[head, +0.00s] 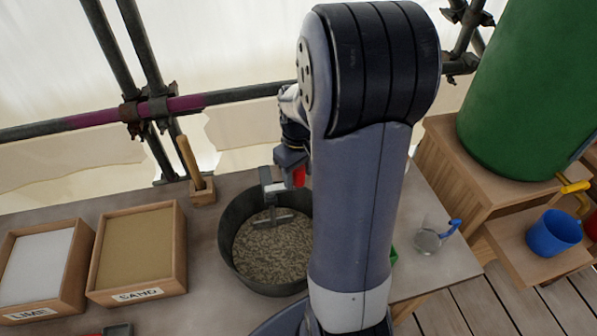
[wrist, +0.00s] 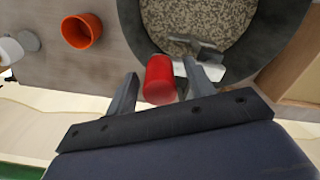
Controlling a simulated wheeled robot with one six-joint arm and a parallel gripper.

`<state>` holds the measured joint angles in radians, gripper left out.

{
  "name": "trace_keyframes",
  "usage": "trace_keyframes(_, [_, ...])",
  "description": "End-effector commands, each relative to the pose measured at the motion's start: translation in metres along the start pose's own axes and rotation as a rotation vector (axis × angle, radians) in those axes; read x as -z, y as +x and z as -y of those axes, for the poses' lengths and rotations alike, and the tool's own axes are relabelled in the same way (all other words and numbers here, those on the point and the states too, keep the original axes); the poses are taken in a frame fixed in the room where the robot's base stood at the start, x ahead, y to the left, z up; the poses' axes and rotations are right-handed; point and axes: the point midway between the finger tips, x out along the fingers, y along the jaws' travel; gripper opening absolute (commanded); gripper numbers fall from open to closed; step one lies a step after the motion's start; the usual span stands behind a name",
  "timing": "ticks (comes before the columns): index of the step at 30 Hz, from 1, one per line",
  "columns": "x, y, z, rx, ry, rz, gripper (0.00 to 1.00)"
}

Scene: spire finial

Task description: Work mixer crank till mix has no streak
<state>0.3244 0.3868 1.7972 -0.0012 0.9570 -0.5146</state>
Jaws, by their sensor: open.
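The dark mixer bowl (head: 228,222) stands on the table and also shows in the wrist view (wrist: 288,45). The mix (head: 268,252) inside is speckled light and dark grey, grainy in the wrist view (wrist: 205,22). The grey crank with its paddle (head: 272,218) reaches over the bowl's far side. Its red handle (wrist: 160,80) stands between the two fingers of my gripper (wrist: 160,74), which is open, with a visible gap on at least the right side. In the head view the red handle (head: 299,177) is partly hidden by my arm.
Boxes of lime (head: 38,262) and sand (head: 137,250) stand left of the bowl. A wooden-handled tool (head: 190,160) stands behind. An orange cup (wrist: 82,31) shows in the wrist view.

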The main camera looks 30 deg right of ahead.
Motion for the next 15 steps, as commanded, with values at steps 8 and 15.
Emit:
trace_keyframes(8, [-0.0001,0.0026,0.0001,0.0,0.0,0.0,0.51])
trace_keyframes(15, [-0.0001,0.0024,0.0001,0.0,0.0,0.0,0.33])
